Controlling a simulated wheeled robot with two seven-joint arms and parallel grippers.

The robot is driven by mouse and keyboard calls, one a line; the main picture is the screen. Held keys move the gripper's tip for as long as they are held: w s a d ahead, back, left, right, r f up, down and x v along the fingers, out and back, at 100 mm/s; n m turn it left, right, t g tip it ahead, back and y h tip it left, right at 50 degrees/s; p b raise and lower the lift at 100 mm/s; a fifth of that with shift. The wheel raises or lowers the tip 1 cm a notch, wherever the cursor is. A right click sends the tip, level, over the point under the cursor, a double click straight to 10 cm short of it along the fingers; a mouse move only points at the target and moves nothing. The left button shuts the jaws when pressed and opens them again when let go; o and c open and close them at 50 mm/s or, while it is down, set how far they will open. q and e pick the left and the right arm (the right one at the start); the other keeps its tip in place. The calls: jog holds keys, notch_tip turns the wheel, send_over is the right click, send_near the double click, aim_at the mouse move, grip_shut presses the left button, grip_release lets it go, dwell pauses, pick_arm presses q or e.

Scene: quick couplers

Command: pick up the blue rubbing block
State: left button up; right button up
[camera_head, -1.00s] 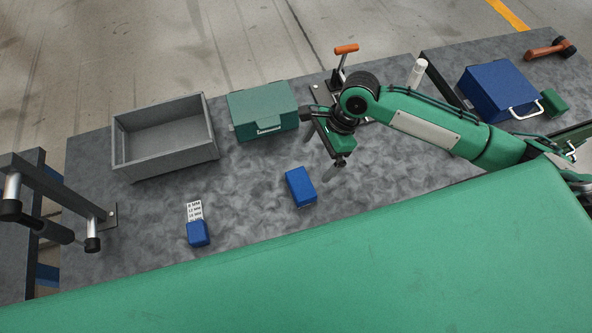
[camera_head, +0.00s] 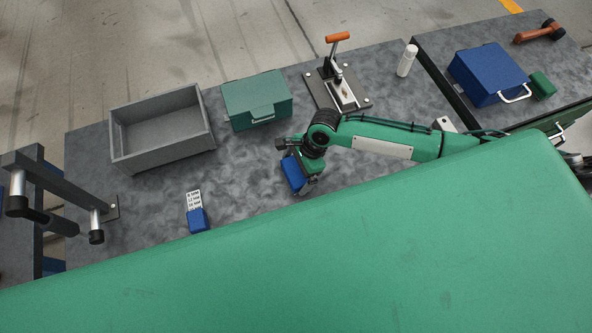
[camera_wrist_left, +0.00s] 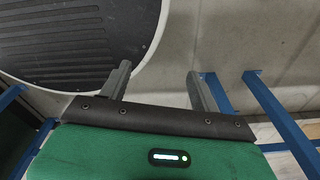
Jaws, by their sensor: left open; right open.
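The blue rubbing block (camera_head: 293,174) is on the grey table, near its front edge in the head view. My right gripper (camera_head: 303,186) is down at the block, open, and partly covers it. I cannot tell whether the fingers touch the block or stand on both sides of it. A smaller blue block (camera_head: 197,220) with a printed white label lies further left. My left gripper (camera_wrist_left: 161,88) is open and empty in the left wrist view, away from the tabletop.
A grey open bin (camera_head: 163,165) and a green case (camera_head: 257,101) stand behind. A fixture with an orange handle (camera_head: 337,37), a white bottle (camera_head: 406,60) and a blue case (camera_head: 489,74) are to the right. A metal frame (camera_head: 60,185) stands at left. Blue bars (camera_wrist_left: 280,118) show beside my left gripper.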

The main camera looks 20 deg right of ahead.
aim_at(296, 170)
jog(key=shift+f, duration=0.15)
jog(key=c, duration=0.8)
pick_arm(q)
jog(key=shift+s, duration=0.5)
notch_tip(296, 170, down, 2)
jog(key=shift+w+f+b, duration=0.1)
jog(key=shift+f+b, duration=0.1)
jog(key=shift+b, duration=1)
pick_arm(e)
notch_tip(296, 170, up, 20)
jog(key=shift+r, duration=0.1)
